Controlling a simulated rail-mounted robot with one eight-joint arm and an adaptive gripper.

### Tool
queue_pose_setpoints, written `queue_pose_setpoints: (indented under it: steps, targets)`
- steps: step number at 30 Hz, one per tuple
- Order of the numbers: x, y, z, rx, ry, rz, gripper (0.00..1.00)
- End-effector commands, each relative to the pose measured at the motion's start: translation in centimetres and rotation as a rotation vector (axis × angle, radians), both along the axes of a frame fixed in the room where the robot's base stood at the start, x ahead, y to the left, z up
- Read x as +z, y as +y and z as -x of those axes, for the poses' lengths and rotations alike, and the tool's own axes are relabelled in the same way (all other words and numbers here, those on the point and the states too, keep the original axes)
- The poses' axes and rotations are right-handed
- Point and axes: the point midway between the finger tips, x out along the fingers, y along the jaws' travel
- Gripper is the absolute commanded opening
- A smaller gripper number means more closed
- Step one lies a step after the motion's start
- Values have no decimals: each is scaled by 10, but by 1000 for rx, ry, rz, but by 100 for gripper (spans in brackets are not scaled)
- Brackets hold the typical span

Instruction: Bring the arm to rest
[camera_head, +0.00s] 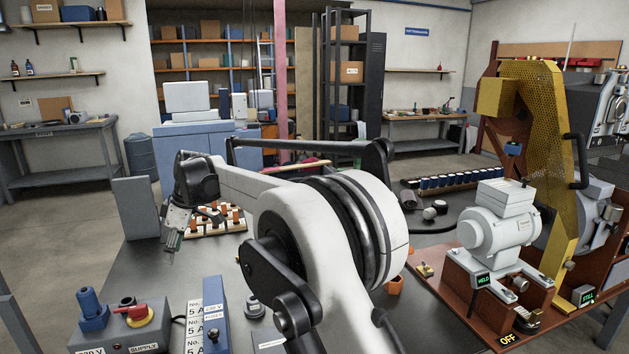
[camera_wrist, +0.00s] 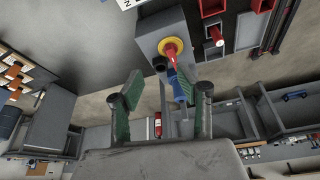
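My gripper (camera_head: 168,258) is at the left of the bench in the camera_head view, with its fingers pointing down beside the board of small orange and white pieces. The wrist view shows its two green-padded fingers (camera_wrist: 159,95) spread apart, with no object held between them. My white arm reaches across the middle of the camera_head view and hides part of the bench behind it.
The supply box (camera_head: 130,328) with a red knob stands at the front left; it also shows in the wrist view (camera_wrist: 150,38). A grey upright block (camera_head: 136,208) stands left of my gripper. The board (camera_head: 213,222) lies close by. The motor (camera_head: 497,228) and yellow guard (camera_head: 548,120) stand at right.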

Motion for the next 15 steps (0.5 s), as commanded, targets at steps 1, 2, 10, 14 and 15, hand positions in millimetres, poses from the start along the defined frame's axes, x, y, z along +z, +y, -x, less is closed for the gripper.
queue_pose_setpoints:
  steps: [1, 2, 10, 14, 15]
  targets:
    - [14, -20, -3, -46, -4, 1, 35]
    - [21, -31, -3, -71, -6, 3, 35]
    - [75, -127, 0, -308, -23, 4, 35]
    - [95, -174, 9, -419, -31, 2, 35]
    - [101, -188, 13, -454, -33, 0, 35]
